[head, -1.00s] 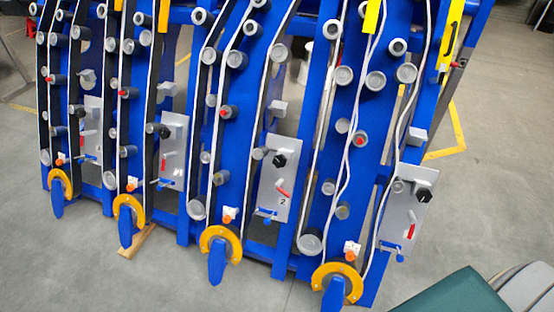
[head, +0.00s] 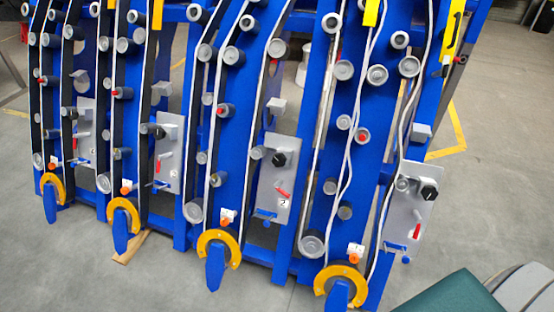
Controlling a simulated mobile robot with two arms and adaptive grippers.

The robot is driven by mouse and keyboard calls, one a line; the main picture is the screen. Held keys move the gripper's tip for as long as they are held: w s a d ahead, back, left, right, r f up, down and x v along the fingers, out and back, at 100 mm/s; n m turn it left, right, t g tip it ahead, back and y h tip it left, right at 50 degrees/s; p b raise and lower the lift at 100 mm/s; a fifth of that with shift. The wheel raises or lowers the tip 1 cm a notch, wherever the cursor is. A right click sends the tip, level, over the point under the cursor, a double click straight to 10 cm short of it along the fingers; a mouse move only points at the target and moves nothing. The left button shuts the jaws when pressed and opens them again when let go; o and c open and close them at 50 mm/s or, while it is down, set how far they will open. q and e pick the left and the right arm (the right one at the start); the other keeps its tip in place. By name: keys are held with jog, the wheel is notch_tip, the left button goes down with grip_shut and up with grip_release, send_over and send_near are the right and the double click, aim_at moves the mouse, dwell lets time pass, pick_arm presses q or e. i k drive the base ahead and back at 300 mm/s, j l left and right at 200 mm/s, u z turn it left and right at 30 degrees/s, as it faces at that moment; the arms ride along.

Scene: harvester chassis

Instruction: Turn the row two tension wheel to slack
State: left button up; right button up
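The plate marked "2" (head: 266,199) is a grey upright panel on the blue harvester chassis, near the middle of the head view. A black wheel-like knob (head: 279,159) sits on its upper part, and a red lever (head: 283,193) slants just above the "2" label. A blue handle (head: 264,213) is at its lower edge. The knob's exact setting is too small to read. Similar plates with black knobs stand to the right (head: 429,190) and to the left (head: 160,132). Neither of my grippers is in view, and nothing touches the knob.
Yellow-orange half rings (head: 219,236) with blue tabs project from the chassis foot. Belts and grey rollers (head: 276,48) run up the rows. Grey floor (head: 185,285) in front is mostly clear. A dark green and grey object (head: 455,296) fills the bottom right corner.

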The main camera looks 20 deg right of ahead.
aim_at(279, 160)
jog(key=i+j+z, duration=0.1)
jog(key=i, duration=0.35)
jog(key=i+j+z, duration=0.1)
jog(key=i, duration=0.4)
jog(key=i+j+z, duration=0.1)
jog(key=i, duration=0.35)
